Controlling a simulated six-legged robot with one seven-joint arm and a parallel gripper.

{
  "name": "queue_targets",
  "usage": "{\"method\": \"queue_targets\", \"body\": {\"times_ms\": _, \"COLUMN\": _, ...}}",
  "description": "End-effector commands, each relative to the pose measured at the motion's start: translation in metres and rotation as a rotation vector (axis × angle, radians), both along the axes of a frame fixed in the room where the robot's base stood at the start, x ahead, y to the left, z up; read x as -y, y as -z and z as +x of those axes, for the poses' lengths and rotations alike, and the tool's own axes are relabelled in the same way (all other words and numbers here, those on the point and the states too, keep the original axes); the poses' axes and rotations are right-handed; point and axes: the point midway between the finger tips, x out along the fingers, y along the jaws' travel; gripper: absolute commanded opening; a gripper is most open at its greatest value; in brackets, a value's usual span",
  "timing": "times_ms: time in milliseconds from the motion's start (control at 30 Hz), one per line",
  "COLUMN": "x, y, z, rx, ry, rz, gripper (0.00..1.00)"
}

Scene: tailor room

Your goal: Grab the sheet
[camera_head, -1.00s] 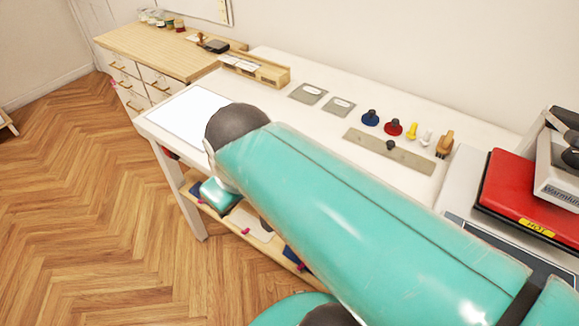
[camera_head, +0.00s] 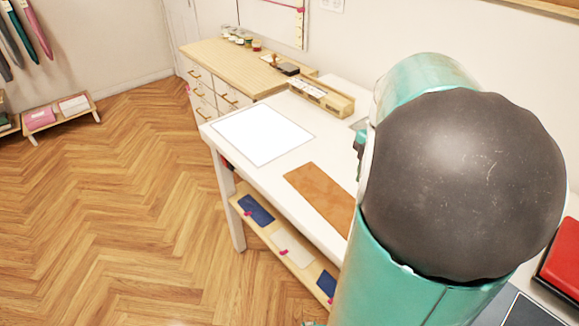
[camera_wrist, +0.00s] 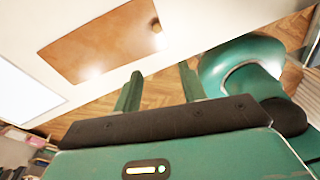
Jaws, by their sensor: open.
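A brown rectangular sheet (camera_head: 318,190) lies flat on the white table (camera_head: 215,138), its right end hidden behind my arm in the head view. It also shows in the wrist view (camera_wrist: 95,45), with a small round mark or hole near one end. A white rectangular sheet (camera_head: 262,135) lies flat on the table further left; part of it shows at the left of the wrist view (camera_wrist: 22,95). My gripper (camera_wrist: 160,84) is open with nothing between its fingers. In the wrist view its fingertips appear just below the brown sheet and the table edge, with wooden floor between them.
A wooden tray (camera_head: 322,98) stands near the table's back. A shelf (camera_head: 262,232) under the table holds several coloured pieces. A red press (camera_head: 562,255) is at the right edge. A drawer cabinet (camera_head: 215,60) stands behind. The floor (camera_head: 120,220) at left is clear.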

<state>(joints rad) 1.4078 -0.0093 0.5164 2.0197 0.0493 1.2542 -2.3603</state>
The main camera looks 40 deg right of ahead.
Motion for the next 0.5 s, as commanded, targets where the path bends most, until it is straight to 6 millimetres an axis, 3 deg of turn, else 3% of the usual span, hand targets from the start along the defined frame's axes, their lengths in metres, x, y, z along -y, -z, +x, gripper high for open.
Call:
{"method": "queue_targets", "body": {"times_ms": 100, "x": 0.027, "y": 0.002, "z": -0.012, "rx": 0.039, "ry": -0.067, "rz": 0.023, "gripper": 0.41}}
{"method": "queue_targets", "body": {"times_ms": 200, "x": 0.036, "y": 0.003, "z": -0.015, "rx": 0.057, "ry": -0.107, "rz": 0.030, "gripper": 0.41}}
{"method": "queue_targets", "body": {"times_ms": 367, "x": 0.037, "y": 0.020, "z": -0.014, "rx": 0.062, "ry": -0.119, "rz": 0.034, "gripper": 0.41}}
{"method": "queue_targets", "body": {"times_ms": 500, "x": 0.033, "y": 0.047, "z": -0.014, "rx": 0.060, "ry": -0.119, "rz": 0.035, "gripper": 0.41}}
